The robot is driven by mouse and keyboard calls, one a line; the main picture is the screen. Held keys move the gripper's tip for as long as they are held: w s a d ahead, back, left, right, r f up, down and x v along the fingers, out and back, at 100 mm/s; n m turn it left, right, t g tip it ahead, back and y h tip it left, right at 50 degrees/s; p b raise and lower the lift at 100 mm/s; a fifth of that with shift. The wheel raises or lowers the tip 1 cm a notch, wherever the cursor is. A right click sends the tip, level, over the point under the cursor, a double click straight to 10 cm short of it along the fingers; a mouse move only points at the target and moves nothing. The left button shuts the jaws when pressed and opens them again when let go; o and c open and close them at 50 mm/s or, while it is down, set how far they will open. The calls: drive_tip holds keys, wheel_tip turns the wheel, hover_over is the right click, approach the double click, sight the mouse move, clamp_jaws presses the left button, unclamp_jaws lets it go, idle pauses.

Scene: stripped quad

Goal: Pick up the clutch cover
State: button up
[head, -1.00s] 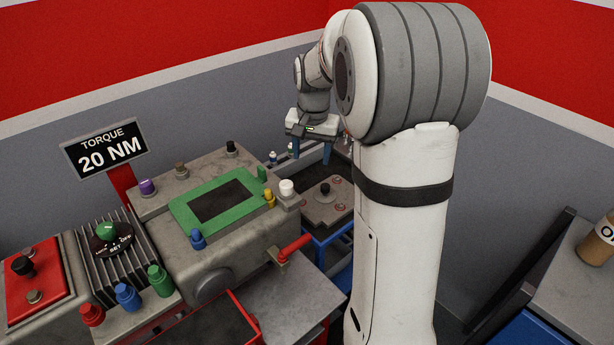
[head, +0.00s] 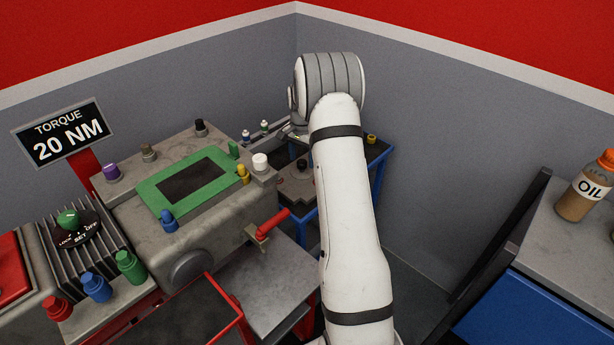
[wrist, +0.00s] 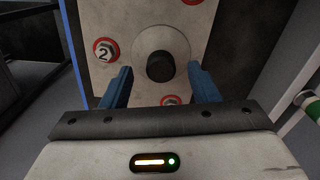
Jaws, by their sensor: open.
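The clutch cover appears to be the grey plate with a black knob in the middle, lying on a blue-framed stand in the head view (head: 293,192). In the wrist view the plate (wrist: 122,22) shows a round boss, the black knob (wrist: 160,66) and red-ringed bolts, one marked 2. My gripper (wrist: 160,70) is open, its blue fingers on either side of the knob in the picture. Nothing is between the fingers that they visibly touch; the height gap is unclear. In the head view my arm hides most of the gripper and part of the plate.
A grey machine with a green-framed opening (head: 150,196) stands left of the plate, with a red-handled lever (head: 272,222). Small bottles (head: 264,127) stand behind. A bench with an oil bottle (head: 585,190) is at the right. A torque sign (head: 62,130) reads 20 NM.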

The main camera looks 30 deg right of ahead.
sight(301, 162)
wheel_tip(301, 162, down, 3)
drive_tip(key=shift+a+f, duration=0.1)
drive_tip(key=shift+a, duration=0.05)
drive_tip(key=shift+c, duration=0.3)
clamp_jaws()
idle(0.3)
